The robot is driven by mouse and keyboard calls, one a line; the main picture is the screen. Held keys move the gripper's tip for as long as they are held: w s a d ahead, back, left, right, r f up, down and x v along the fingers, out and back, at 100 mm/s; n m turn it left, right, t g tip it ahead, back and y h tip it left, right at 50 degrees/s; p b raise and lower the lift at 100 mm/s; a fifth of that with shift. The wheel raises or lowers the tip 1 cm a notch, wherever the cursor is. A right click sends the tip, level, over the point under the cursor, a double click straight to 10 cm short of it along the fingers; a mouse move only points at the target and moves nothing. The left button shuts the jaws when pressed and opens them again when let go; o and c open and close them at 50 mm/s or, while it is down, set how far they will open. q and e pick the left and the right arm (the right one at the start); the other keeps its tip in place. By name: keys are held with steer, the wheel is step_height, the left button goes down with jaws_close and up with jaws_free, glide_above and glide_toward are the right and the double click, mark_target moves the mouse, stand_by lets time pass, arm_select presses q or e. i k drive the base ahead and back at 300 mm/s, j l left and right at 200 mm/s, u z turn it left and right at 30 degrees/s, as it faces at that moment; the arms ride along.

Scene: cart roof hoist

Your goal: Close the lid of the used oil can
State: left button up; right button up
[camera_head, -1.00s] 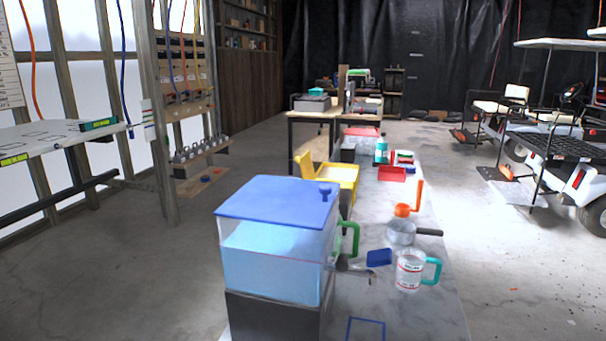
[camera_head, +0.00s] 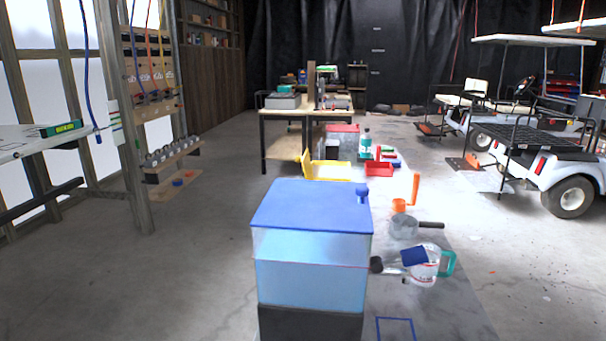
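A yellow container (camera_head: 333,171) stands on the long bench behind the blue-lidded tank, with a yellow flap (camera_head: 307,165) raised at its left side. It is the only thing I see with an open lid; I cannot tell whether it is the used oil can. Its lower front is partly hidden by the tank. Neither of my grippers is in view.
The blue-lidded clear tank (camera_head: 312,245) stands closest, on a black base (camera_head: 310,324). To its right are a jug with a teal handle (camera_head: 447,263), a grey pot (camera_head: 404,228) and an orange-handled item (camera_head: 400,206). Open floor lies left (camera_head: 190,265); carts (camera_head: 569,196) stand right.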

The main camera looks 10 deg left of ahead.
mark_target(306, 164)
steer(key=j+z, duration=0.15)
steer(key=j, duration=0.6)
steer(key=i+j, duration=0.1)
steer(key=j, duration=0.35)
steer(key=i+j+z, duration=0.1)
steer(key=j, duration=0.75)
steer(key=i+z, duration=0.05)
